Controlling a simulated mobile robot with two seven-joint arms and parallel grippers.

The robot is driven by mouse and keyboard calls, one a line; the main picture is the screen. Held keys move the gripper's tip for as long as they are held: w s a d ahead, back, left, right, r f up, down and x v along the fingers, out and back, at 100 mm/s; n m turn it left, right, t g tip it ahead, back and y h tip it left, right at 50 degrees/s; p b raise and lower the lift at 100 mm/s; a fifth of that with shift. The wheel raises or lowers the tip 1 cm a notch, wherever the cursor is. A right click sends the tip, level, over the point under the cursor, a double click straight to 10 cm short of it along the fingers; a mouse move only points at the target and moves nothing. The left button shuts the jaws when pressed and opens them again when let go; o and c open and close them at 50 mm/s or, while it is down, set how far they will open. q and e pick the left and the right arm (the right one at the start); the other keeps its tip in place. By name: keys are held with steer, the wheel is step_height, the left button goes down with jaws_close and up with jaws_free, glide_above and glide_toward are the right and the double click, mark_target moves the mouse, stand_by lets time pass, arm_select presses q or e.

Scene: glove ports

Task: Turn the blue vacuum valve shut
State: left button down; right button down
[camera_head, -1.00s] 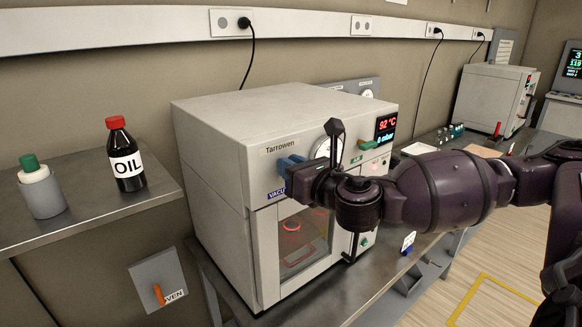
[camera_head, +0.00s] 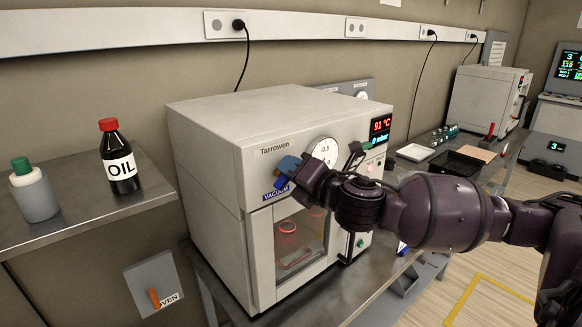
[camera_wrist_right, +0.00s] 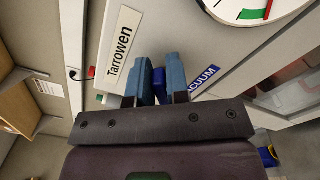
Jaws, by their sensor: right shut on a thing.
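The blue vacuum valve (camera_head: 281,182) is on the front of the grey Tarrowen oven (camera_head: 225,165), above the VACUUM label (camera_head: 276,193) and left of the round gauge. My right gripper (camera_head: 289,165) is at it, tilted, and covers much of it in the head view. In the right wrist view, the gripper's lighter blue fingers (camera_wrist_right: 158,78) are shut on the darker blue valve handle (camera_wrist_right: 159,88) between them. The valve's exact angle is hard to tell. My left gripper is not in view.
The round gauge (camera_head: 323,150) and a lit display (camera_head: 381,129) reading 91 °C are right of the valve. The oven's window door (camera_head: 300,243) is below it. An oil bottle (camera_head: 119,158) and a green-capped bottle (camera_head: 33,190) stand on the left shelf.

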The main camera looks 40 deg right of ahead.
steer(key=m, duration=0.3)
steer(key=shift+d+f+m+p, duration=0.15)
steer(key=shift+f+m+p, duration=0.15)
steer(key=shift+m+p, duration=0.1)
steer(key=shift+f+m+p, duration=0.15)
steer(key=shift+m+p, duration=0.15)
steer(key=shift+m, duration=0.7)
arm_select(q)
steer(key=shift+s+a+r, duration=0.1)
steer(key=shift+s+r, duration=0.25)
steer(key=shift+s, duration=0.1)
arm_select(e)
steer(key=shift+f+m, duration=0.15)
steer(key=shift+m, duration=0.65)
steer(key=c, duration=1.1)
jaws_free()
steer(key=shift+c, duration=0.2)
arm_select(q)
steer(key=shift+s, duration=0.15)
arm_select(e)
steer(key=shift+d+f, duration=0.1)
